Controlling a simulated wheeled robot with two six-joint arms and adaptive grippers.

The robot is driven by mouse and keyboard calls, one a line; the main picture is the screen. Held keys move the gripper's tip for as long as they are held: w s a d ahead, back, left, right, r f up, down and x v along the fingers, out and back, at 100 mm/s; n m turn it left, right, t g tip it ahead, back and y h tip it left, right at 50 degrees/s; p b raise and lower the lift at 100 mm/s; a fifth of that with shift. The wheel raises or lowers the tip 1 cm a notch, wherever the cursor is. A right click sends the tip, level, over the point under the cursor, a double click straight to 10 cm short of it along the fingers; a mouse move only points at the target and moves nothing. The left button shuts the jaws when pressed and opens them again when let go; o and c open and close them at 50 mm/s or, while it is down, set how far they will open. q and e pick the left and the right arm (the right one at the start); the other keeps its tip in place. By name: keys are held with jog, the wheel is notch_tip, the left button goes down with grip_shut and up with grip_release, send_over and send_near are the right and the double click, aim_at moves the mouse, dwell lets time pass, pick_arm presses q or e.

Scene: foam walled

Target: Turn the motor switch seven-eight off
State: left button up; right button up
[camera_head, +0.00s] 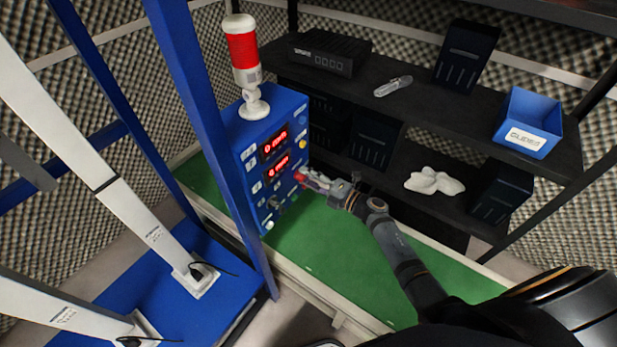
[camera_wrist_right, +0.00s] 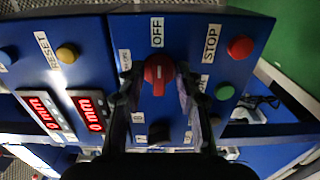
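A blue control box (camera_head: 241,155) stands on the green surface. My right gripper (camera_head: 309,181) is at its front face, low on the right side. In the right wrist view, a red rotary switch (camera_wrist_right: 159,70) lies between the two fingertips of my right gripper (camera_wrist_right: 159,88), with an OFF label above it. The fingers are open, one on each side of the switch; contact is unclear. A black knob (camera_wrist_right: 158,133) is farther down the panel, partly hidden. The small labels are too blurred to tell which switch is seven-eight. My left gripper is out of view.
A red button (camera_wrist_right: 240,47) by a STOP label and a green button (camera_wrist_right: 225,92) sit close beside the right finger. A yellow button (camera_wrist_right: 67,53) is by RESET. A signal lamp (camera_head: 243,50) tops the box. A black shelf (camera_head: 420,105) stands behind; a blue post (camera_head: 205,130) is left.

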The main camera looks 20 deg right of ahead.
jog(key=v, duration=1.2)
dwell(0.3)
